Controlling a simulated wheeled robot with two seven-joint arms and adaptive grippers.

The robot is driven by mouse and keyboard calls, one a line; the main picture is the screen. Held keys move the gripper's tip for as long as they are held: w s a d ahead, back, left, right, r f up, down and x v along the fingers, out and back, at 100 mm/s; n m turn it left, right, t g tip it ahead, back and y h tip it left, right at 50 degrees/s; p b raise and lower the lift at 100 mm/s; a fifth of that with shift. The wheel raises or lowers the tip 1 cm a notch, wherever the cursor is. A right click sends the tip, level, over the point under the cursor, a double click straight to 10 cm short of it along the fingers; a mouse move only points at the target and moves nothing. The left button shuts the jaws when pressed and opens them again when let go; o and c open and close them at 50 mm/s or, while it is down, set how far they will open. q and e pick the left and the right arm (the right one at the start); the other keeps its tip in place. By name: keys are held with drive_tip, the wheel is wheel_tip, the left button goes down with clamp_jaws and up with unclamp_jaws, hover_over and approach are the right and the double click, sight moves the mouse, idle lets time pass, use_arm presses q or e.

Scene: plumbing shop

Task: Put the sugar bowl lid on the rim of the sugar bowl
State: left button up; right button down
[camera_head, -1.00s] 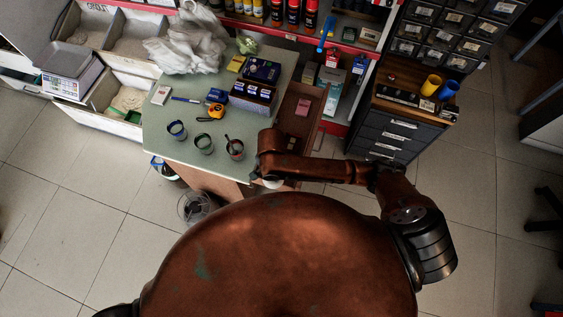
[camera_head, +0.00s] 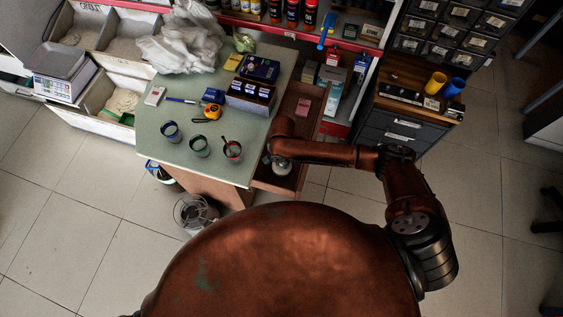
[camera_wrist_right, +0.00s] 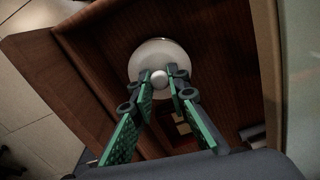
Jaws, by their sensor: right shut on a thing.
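My right gripper (camera_wrist_right: 160,74) has its two green-padded fingers shut on the small round knob of a pale, round lid (camera_wrist_right: 160,50), the sugar bowl lid by its look. The lid is over the open wooden drawer (camera_wrist_right: 55,62); I cannot tell how high. In the head view the gripper (camera_head: 280,158) is at the drawer beside the table's right edge, with the pale lid (camera_head: 281,169) below the wrist. Three small cups stand on the table: blue-rimmed (camera_head: 171,132), dark (camera_head: 200,146) and reddish with a spoon (camera_head: 232,151). I cannot tell which is the sugar bowl. My left gripper is out of view.
The green-topped table (camera_head: 180,165) also holds a tape measure (camera_head: 212,112), a dark box (camera_head: 250,95) and a white plastic bag (camera_head: 185,42). Small items lie in the drawer. A dark cabinet (camera_head: 405,125) stands to the right.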

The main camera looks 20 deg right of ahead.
sight(282, 163)
drive_tip(key=shift+f, duration=0.25)
drive_tip(key=shift+f, duration=0.4)
drive_tip(key=c, duration=1.9)
unclamp_jaws()
drive_tip(key=shift+r, duration=0.1)
drive_tip(key=shift+w+r, duration=0.1)
drive_tip(key=shift+r, duration=0.15)
wheel_tip(282, 163, up, 12)
drive_tip(key=p, duration=0.3)
drive_tip(key=shift+p, duration=0.35)
